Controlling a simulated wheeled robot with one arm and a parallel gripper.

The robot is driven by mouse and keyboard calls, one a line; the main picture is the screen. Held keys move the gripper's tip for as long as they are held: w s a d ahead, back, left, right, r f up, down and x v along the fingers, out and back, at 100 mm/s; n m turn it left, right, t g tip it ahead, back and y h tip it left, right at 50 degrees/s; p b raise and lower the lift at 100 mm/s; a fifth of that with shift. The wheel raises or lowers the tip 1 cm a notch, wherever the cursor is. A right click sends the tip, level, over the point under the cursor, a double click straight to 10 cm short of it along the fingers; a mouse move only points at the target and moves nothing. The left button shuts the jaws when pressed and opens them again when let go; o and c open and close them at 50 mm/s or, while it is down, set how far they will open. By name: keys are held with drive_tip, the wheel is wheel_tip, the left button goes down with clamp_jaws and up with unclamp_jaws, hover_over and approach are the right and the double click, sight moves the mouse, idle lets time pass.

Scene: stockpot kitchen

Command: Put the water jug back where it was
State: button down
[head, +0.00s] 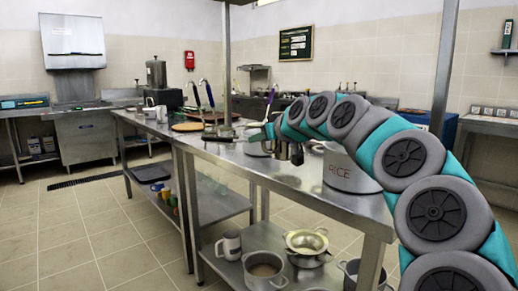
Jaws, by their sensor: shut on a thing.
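My gripper (279,149) is at the end of the teal and grey arm, over the near part of the steel worktable (245,165). It is shut on a small metallic vessel, the water jug (297,153), partly hidden by the gripper and arm. The jug looks upright. I cannot tell whether its base touches the tabletop.
A large pot marked RICE (348,174) stands to the right of the jug, partly behind my arm. Pans and utensils fill the table farther back. The lower shelf holds a pale jug (230,245), a pot (264,270) and a colander (307,241). A post (227,65) rises beyond the gripper.

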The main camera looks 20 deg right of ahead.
sight(264, 149)
drive_tip(key=shift+w+d+f+p, duration=0.1)
drive_tip(key=shift+w+f+p, duration=0.05)
drive_tip(key=shift+f, duration=0.75)
drive_tip(key=shift+w+d+f+p, duration=0.1)
drive_tip(key=shift+w+f+p, duration=0.05)
drive_tip(key=shift+f, duration=0.7)
drive_tip(key=shift+f, duration=0.25)
drive_tip(key=c, duration=0.8)
unclamp_jaws()
drive_tip(key=shift+r, duration=0.1)
drive_tip(key=shift+c, duration=0.2)
